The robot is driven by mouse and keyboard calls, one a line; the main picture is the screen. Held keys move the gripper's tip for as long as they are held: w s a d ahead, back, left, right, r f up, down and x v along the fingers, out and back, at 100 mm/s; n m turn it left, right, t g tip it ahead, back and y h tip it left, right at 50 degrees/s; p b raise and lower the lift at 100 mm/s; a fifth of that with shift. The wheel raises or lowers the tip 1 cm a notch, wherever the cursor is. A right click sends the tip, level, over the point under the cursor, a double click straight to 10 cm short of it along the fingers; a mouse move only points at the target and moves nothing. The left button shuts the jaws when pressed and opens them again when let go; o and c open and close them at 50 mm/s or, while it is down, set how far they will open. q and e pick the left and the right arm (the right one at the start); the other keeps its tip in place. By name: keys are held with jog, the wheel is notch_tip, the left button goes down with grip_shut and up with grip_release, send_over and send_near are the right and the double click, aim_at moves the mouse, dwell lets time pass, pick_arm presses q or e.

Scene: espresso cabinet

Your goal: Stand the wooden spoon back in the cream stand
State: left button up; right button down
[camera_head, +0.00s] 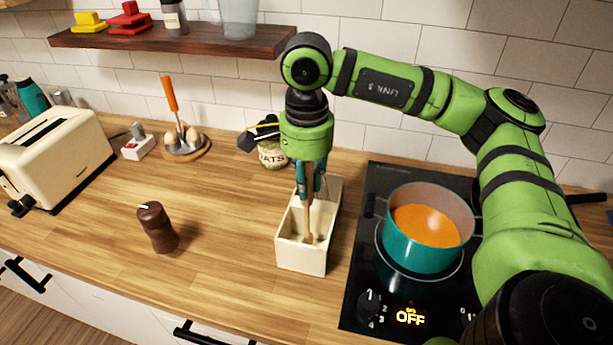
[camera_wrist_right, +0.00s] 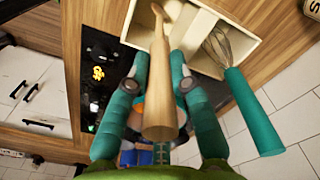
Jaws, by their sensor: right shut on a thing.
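My right gripper (camera_head: 309,188) is shut on the wooden spoon (camera_wrist_right: 160,92). The spoon points down, slightly tilted, and its lower end (camera_head: 308,238) shows within the walls of the cream stand (camera_head: 301,260), in the front part. I cannot tell whether it touches the floor of the stand. In the right wrist view the cream stand (camera_wrist_right: 246,48) has a divider, and the spoon is on the left side of it. A whisk with a teal handle (camera_wrist_right: 254,115) stands in the other compartment. My left gripper is not in view.
A teal pot (camera_head: 420,255) with orange contents sits on the black hob (camera_head: 355,300), right of the stand. A brown mill (camera_head: 157,228) stands to the left. A jar (camera_head: 271,157) is behind the stand, and a shelf (camera_head: 190,40) hangs above.

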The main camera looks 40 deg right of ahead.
jog(key=shift+s+f, duration=0.1)
jog(key=shift+f, duration=0.1)
jog(key=c, duration=1.1)
grip_release()
jog(key=shift+r, duration=0.1)
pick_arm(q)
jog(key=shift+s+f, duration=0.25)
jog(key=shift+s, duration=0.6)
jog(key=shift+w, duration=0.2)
pick_arm(e)
jog(key=shift+r, duration=0.55)
notch_tip(320, 180, up, 5)
jog(key=shift+r+b, duration=0.15)
jog(key=shift+b, duration=0.65)
pick_arm(q)
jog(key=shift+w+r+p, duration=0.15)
jog(key=shift+p, duration=0.6)
pick_arm(e)
notch_tip(320, 180, up, 6)
jog(key=shift+f, duration=0.1)
